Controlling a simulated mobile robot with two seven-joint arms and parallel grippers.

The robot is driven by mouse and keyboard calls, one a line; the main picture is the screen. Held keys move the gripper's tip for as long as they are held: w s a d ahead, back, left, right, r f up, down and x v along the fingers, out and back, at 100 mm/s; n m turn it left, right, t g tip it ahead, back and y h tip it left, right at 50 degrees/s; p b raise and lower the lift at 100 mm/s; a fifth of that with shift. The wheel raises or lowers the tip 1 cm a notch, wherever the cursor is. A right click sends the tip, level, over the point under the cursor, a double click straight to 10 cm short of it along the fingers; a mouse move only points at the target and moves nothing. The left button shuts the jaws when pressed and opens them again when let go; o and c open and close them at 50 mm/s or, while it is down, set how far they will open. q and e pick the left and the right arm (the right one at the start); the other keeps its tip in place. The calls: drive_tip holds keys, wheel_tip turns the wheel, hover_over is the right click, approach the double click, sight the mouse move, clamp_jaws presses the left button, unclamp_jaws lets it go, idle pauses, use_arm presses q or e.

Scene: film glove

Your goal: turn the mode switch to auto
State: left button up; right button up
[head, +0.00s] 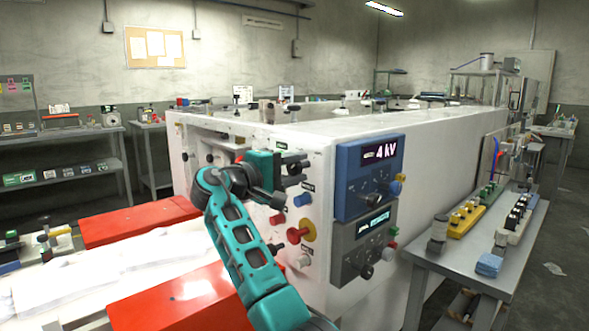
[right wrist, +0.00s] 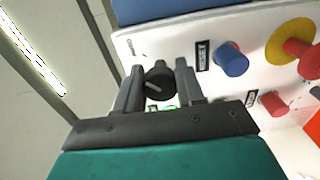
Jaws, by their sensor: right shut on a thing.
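The mode switch is a black round knob (right wrist: 157,83) with a pale pointer line, on the white control panel (right wrist: 148,42). My right gripper (right wrist: 160,88) is shut on it in the right wrist view, one dark finger on each side. A small green mark shows on the panel just below the knob. The lettering around the knob is too small or hidden to read. In the head view my teal right gripper (head: 290,170) is at the upper left of the machine's front panel and largely hides the knob. My left gripper is not in view.
A blue button (head: 302,199) and a red knob on a yellow disc (head: 308,232) are close below the gripper. A blue display unit reading 4 kV (head: 345,182) is to the right. Red covers (head: 135,222) lie left. A grey side table (head: 460,262) stands right.

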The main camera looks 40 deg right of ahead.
drive_tip(key=o, duration=0.7)
drive_tip(key=shift+c, duration=0.2)
drive_tip(key=o, duration=0.3)
drive_tip(key=shift+o, duration=0.2)
drive_tip(key=s+a, duration=0.1)
drive_tip(key=a, duration=1.2)
drive_tip(key=shift+d+f, duration=0.1)
